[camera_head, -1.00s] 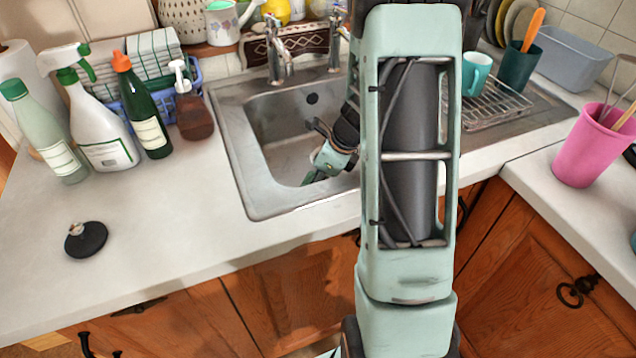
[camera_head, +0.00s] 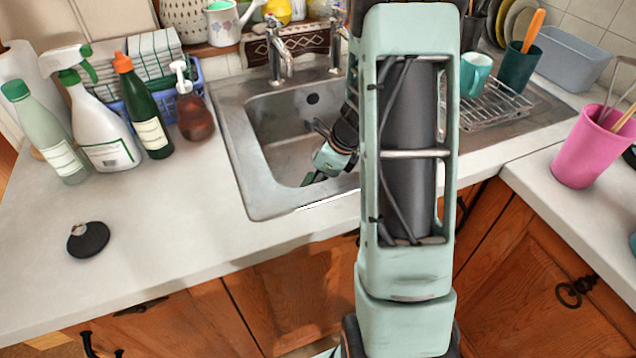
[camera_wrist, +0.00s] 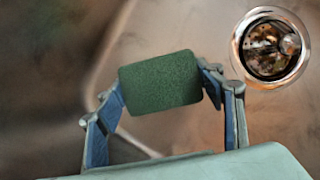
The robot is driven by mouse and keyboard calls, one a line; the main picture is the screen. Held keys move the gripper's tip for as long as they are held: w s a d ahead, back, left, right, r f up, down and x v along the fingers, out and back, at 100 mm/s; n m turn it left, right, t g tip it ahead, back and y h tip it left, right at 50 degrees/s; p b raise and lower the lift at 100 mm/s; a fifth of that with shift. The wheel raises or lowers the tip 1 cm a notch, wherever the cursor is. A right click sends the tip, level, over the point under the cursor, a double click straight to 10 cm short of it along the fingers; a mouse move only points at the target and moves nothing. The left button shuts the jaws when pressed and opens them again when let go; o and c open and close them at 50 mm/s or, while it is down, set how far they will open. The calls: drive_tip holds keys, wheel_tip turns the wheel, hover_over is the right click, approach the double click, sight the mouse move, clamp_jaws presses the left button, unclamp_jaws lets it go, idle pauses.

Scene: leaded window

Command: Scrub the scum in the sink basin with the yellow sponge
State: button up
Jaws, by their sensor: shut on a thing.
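Brownish, blurred discolouration (camera_wrist: 50,45) covers parts of the basin surface in the wrist view. I cannot tell scum from shading there. A round metal drain (camera_wrist: 270,46) lies right of the sponge.
Taps (camera_head: 278,50) stand behind the basin. Bottles (camera_head: 145,110) and a blue basket (camera_head: 190,72) stand left. A black plug (camera_head: 88,239) lies on the clear front-left counter. A wire rack (camera_head: 492,105) and pink cup (camera_head: 588,145) are right.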

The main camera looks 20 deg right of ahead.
drive_tip(key=shift+a, duration=0.2)
drive_tip(key=shift+d+f, duration=0.1)
drive_tip(key=shift+d, duration=0.4)
drive_tip(key=shift+w+d+p, duration=0.1)
drive_tip(key=shift+w+p, duration=0.2)
drive_tip(key=shift+w, duration=0.25)
drive_tip(key=shift+s+b, duration=0.35)
drive_tip(key=shift+s, duration=0.75)
drive_tip(key=shift+w+p, duration=0.5)
drive_tip(key=shift+w, duration=0.6)
drive_tip(key=shift+s, duration=1.1)
drive_tip(key=shift+w, duration=0.55)
